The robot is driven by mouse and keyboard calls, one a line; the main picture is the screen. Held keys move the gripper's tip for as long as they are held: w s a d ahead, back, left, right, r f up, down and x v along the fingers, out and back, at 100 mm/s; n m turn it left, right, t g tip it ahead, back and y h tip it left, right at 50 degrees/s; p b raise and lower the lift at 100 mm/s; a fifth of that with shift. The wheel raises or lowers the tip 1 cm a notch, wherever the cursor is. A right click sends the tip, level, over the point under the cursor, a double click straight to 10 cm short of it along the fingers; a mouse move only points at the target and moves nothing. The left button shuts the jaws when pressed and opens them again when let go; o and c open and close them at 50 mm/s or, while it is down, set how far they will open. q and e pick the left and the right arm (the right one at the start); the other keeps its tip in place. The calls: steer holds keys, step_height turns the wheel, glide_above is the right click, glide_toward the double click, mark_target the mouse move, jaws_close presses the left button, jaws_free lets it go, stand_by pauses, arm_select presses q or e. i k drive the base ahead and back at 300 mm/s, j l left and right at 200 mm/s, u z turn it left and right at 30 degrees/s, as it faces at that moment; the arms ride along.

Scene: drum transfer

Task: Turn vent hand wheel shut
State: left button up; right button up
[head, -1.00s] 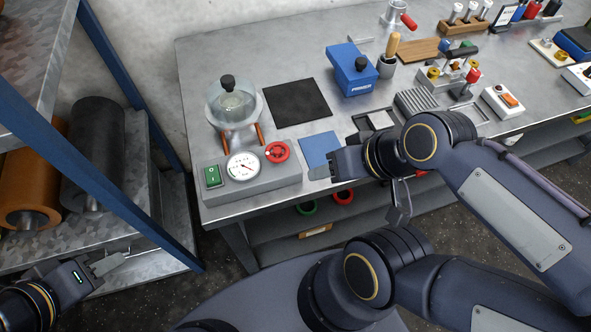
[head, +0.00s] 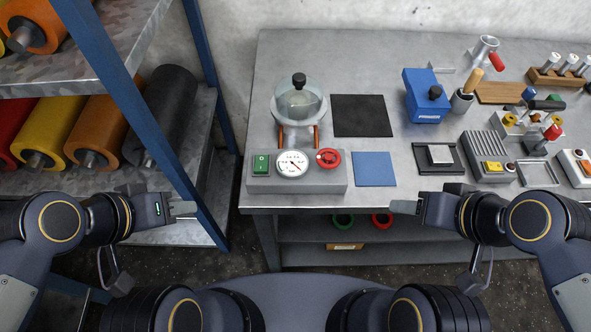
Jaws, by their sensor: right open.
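The vent hand wheel is a small red wheel (head: 329,158) on the right end of a grey base unit (head: 300,183) on the bench. A glass bell jar (head: 299,100) with a black knob stands behind that unit. A round gauge (head: 292,164) and a green switch (head: 261,164) sit left of the wheel. My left gripper (head: 182,208) is in front of the shelf rack, left of the bench and apart from the wheel. Its finger gap is not clear. My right gripper (head: 404,207) is open and empty at the bench's front edge, right of and below the wheel.
A blue mat (head: 375,169) and a black mat (head: 362,115) lie right of the unit. A blue box (head: 426,97) and several small fixtures stand further right. A blue rack post (head: 160,130) and shelves with rolls are on the left.

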mark_target(328, 158)
steer(key=u, duration=0.95)
steer(key=k+l+u, duration=0.15)
steer(key=l+u, duration=0.2)
steer(key=k+l+u, duration=0.35)
steer(key=i+l, duration=0.1)
steer(key=l, duration=0.05)
